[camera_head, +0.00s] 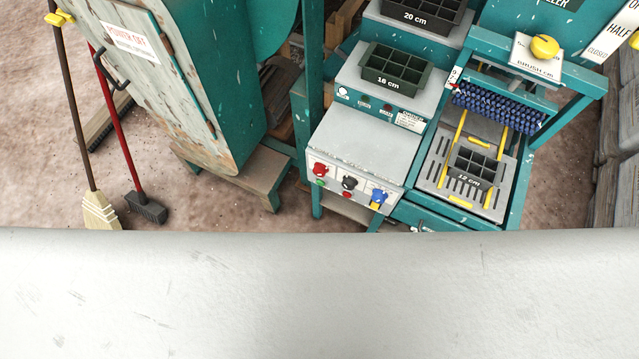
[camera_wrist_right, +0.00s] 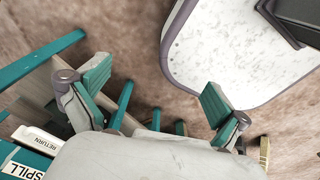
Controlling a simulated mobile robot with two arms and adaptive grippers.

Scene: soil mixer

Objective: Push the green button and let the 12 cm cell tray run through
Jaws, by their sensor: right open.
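The 12 cm cell tray (camera_head: 483,162) is dark, with several square cells. In the head view it sits on the slotted grey bed with yellow rails at the right, in front of the blue brush roller (camera_head: 497,107). A small green button (camera_head: 321,183) shows on the front of the grey control box, just below a red knob (camera_head: 320,170). In the right wrist view my right gripper (camera_wrist_right: 156,88) is open, with its teal-padded fingers wide apart and nothing between them. Neither gripper shows in the head view, so their distance from the button cannot be told.
A black knob (camera_head: 349,184) and a blue knob (camera_head: 378,196) stand right of the red one. A RETURN label (camera_wrist_right: 40,138) shows in the wrist view.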

